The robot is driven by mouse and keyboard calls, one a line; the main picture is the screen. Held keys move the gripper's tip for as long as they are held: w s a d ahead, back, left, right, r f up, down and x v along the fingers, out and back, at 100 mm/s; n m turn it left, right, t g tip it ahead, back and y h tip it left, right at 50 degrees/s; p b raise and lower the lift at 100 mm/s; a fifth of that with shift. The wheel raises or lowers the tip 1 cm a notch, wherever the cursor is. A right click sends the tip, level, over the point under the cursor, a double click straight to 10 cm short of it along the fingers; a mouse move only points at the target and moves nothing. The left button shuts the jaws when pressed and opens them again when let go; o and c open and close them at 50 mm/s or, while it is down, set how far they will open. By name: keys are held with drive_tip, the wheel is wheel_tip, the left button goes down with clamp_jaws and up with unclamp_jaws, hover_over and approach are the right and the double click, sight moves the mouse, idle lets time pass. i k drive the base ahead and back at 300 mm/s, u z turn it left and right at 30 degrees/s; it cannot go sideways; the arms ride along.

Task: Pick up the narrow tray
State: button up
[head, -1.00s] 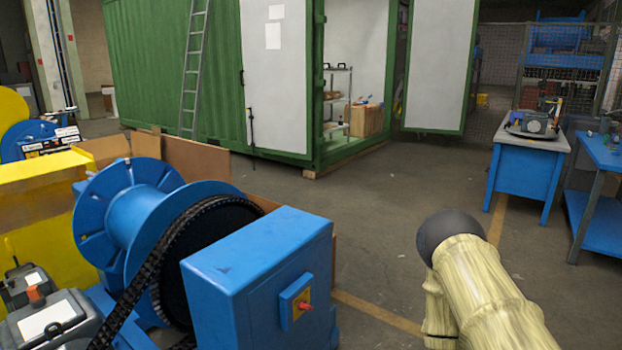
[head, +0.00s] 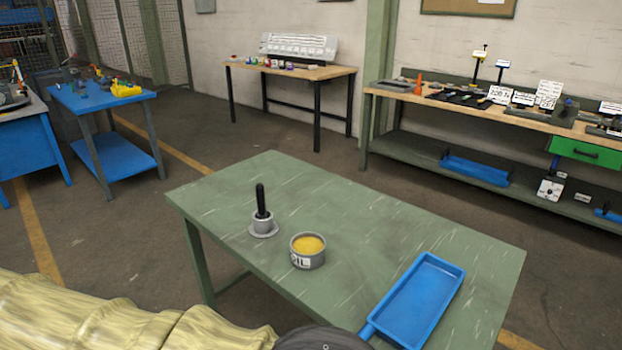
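A long blue tray (head: 455,272) with raised sides lies on the green table (head: 350,205) near its front right. Its inside looks empty. A short blue piece sticks out at its near left corner, partly hidden by a dark rounded part at the bottom edge. Another shallow blue tray (head: 476,169) lies on the lower shelf of the workbench at the back right. I cannot tell for sure which of the two is the narrow tray. My arm in its pale cover runs along the bottom left; my gripper's fingers are not in view.
A blue table (head: 95,100) is at left, a wooden-topped table (head: 290,70) behind. Floor between is clear.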

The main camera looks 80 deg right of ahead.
sight(407, 316)
drive_tip(key=u, duration=0.05)
drive_tip(key=k, duration=0.25)
drive_tip(key=u, duration=1.15)
drive_tip(key=i, duration=0.85)
drive_tip(key=z, duration=4.9)
drive_tip(key=i, duration=0.5)
drive_tip(key=u, duration=0.3)
drive_tip(key=k, duration=0.25)
drive_tip(key=u, duration=0.3)
